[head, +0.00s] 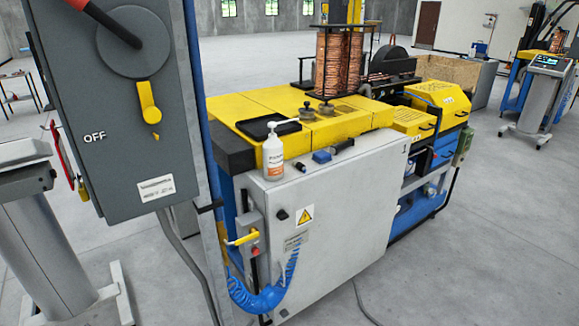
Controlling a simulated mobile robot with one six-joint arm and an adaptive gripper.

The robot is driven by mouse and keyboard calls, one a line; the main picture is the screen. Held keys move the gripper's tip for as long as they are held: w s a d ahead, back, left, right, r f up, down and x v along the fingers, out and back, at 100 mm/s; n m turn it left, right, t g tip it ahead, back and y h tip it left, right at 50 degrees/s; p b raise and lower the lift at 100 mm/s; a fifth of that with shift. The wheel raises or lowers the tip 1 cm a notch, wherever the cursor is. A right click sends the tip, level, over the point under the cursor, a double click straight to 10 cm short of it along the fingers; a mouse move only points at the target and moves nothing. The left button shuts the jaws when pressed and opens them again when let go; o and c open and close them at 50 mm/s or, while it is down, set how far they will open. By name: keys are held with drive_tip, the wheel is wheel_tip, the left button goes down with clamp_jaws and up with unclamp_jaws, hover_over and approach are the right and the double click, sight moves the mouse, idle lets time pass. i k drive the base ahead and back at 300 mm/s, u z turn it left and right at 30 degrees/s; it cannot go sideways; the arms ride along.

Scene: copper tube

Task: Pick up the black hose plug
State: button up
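A small black piece (301,169) lies on the top of the grey cabinet (345,210), right of the white pump bottle (273,155). Another small black piece (343,145) lies farther right, beyond a blue block (322,156). Both black pieces are too small to tell for certain which is the hose plug. My gripper is not in this view.
A grey switch box (115,110) with a yellow handle fills the left foreground. A yellow machine deck with a black tray (268,128) and copper coils (338,62) stands behind the cabinet. A blue coiled hose (262,298) hangs on the cabinet's left side.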

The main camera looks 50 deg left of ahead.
sight(302, 166)
drive_tip(key=u, duration=0.05)
drive_tip(key=k, duration=1.1)
drive_tip(key=u, duration=1.95)
drive_tip(key=i, duration=0.9)
drive_tip(key=u, duration=0.05)
